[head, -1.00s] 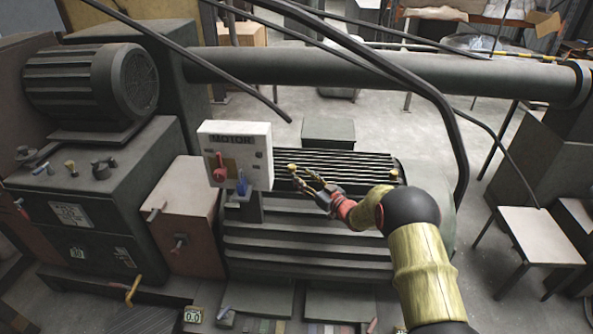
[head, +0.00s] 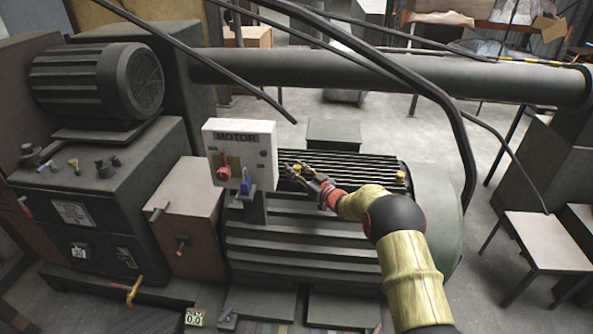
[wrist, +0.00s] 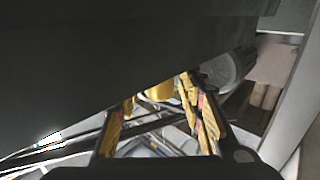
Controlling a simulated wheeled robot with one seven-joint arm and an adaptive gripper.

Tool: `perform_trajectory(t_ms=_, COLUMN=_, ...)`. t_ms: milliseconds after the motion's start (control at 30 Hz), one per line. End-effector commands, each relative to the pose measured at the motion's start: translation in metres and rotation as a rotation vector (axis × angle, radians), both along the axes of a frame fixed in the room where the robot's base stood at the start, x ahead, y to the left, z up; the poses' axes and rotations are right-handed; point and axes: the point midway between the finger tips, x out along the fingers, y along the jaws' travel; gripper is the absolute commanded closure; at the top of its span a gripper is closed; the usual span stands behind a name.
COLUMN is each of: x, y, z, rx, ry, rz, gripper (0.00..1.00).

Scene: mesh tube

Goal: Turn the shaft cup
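Two small brass cups show on top of the dark ribbed motor (head: 300,235) in the head view. One cup (head: 297,168) is at the left end of the ribbed top, beside the white box. The other (head: 400,177) is at the right end; no label tells which is the shaft cup. My gripper (head: 290,173) is at the left cup. In the wrist view my gripper (wrist: 157,108) has its yellow-padded fingers apart, with a brass cup (wrist: 160,91) between and just beyond the tips. I cannot tell whether a finger touches it.
The white MOTOR box (head: 240,155) with a red knob and a blue lever stands close left of my gripper. A thick grey pipe (head: 390,76) runs behind the motor. A small table (head: 545,240) stands at the right.

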Motion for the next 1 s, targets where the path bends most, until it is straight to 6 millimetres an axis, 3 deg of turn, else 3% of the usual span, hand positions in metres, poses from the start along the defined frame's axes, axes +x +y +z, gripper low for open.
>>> perform_trajectory(t_ms=600, x=-0.0001, y=-0.0001, z=-0.0003, rx=0.000, ry=0.000, rz=0.000, gripper=0.99)
perform_trajectory(t_ms=1000, x=-0.0012, y=0.0014, z=-0.0015, rx=0.000, ry=0.001, rz=-0.056, gripper=1.00)
